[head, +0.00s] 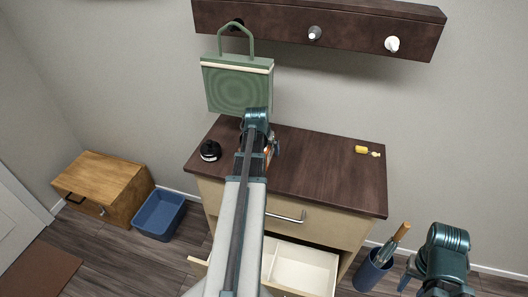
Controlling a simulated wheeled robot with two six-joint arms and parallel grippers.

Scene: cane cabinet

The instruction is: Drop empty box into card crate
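My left arm reaches up the middle of the head view, over the dark cabinet top (325,170). My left gripper (271,148) is at the back middle of that top, mostly hidden by its own wrist. A small orange-red thing (268,152) shows beside it; I cannot tell if it is the empty box or if it is held. A blue open crate (160,216) stands on the floor left of the cabinet and looks empty; no label shows to mark it as the card crate. My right gripper (436,284) is low at the right, away from the cabinet, its fingers unclear.
A black round object (210,150) and a yellow piece (361,150) lie on the cabinet top. A drawer (303,268) is open below. A blue holder (372,272) stands right, a wooden box cabinet (100,186) left. A green bag (238,88) hangs from the peg rail (355,30).

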